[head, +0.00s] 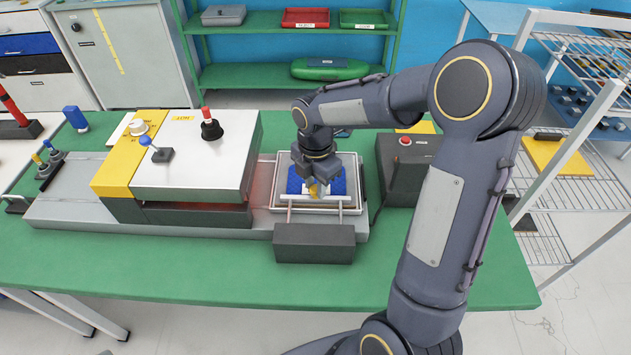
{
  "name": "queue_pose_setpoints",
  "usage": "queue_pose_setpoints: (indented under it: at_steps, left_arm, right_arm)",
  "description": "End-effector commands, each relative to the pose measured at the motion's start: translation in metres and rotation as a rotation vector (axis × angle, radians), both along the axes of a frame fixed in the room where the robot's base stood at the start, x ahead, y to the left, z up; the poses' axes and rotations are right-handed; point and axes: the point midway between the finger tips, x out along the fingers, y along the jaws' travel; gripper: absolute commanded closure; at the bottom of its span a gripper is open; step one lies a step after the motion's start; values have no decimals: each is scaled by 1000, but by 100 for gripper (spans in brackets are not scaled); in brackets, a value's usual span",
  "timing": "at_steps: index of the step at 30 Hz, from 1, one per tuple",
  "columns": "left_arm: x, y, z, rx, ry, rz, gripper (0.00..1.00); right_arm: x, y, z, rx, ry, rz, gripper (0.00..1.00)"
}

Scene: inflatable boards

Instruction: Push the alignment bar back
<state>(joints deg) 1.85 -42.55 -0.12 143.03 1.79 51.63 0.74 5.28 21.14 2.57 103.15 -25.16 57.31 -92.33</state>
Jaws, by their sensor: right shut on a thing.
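The alignment bar (343,200) appears to be the pale bar across the front of the shallow metal tray (277,195), with two rods running to a dark block (314,243). A blue ribbed piece (345,180) lies in the tray behind the bar. My right gripper (314,188) points down over the tray and is shut on a small yellow piece (315,191) just at the bar. I cannot tell whether the yellow piece is part of the bar; the gripper hides part of the blue piece. My left gripper is not in view.
A white and yellow machine (190,160) with levers stands left of the tray. A dark box with a red button (402,170) stands close on the right. The green table (200,275) is clear in front. A wire rack (590,130) stands at right.

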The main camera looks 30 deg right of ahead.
Motion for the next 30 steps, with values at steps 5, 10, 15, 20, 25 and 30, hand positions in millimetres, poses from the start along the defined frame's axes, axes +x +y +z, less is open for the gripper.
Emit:
queue_pose_setpoints:
  at_steps: [5,10,15,20,25,30]
  left_arm:
    - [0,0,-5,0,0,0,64]
    - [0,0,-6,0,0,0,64]
    - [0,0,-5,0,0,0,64]
    - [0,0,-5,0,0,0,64]
    - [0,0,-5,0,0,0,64]
    - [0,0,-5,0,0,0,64]
  right_arm:
    - [-27,17,0,1,-1,3,100]
    - [-39,25,0,1,0,1,100]
    - [-40,25,0,2,4,1,100]
    - [-40,25,0,2,5,2,62]
    - [-40,25,0,1,2,1,52]
    - [-39,24,0,1,1,0,52]
